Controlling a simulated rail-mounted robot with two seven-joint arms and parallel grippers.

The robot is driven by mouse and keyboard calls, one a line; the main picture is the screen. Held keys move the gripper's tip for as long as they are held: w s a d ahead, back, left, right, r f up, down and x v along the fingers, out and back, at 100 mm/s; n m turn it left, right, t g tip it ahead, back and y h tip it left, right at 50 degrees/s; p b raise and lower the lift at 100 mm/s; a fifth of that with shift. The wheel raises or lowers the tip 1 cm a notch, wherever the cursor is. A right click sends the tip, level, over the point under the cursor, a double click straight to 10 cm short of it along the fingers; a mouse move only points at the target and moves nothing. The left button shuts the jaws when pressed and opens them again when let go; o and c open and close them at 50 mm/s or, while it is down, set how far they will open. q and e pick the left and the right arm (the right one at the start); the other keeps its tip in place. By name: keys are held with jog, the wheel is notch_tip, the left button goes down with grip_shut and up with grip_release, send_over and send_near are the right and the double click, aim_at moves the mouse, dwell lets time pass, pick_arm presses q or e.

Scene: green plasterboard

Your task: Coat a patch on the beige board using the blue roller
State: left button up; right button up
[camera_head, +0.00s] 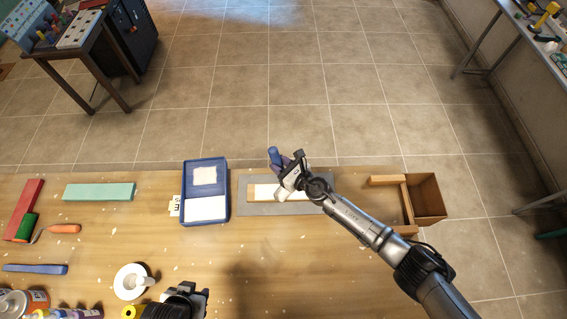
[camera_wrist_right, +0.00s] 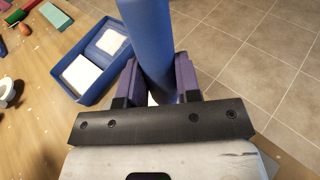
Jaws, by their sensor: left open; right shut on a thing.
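My right gripper (camera_head: 285,165) is shut on the blue handle (camera_head: 274,154) of the roller. In the right wrist view the blue handle (camera_wrist_right: 150,45) stands between the purple finger pads (camera_wrist_right: 155,80). A whitish part under the gripper, likely the roller head (camera_head: 281,194), is over the beige board (camera_head: 259,193); I cannot tell whether it touches. The board lies on a grey mat (camera_head: 250,209), and my gripper and arm cover part of it. My left gripper (camera_head: 197,291) is open and empty at the bottom edge.
A blue tray (camera_head: 205,222) with white contents stands left of the mat. A brown wooden box (camera_head: 425,196) is at the right edge. A green block (camera_head: 99,192), an orange-handled tool (camera_head: 64,229) and a white roll (camera_head: 131,281) lie at the left. The centre front is clear.

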jog(key=a, duration=1.3)
jog(key=shift+w, duration=0.2)
dwell(1.8)
dwell(0.5)
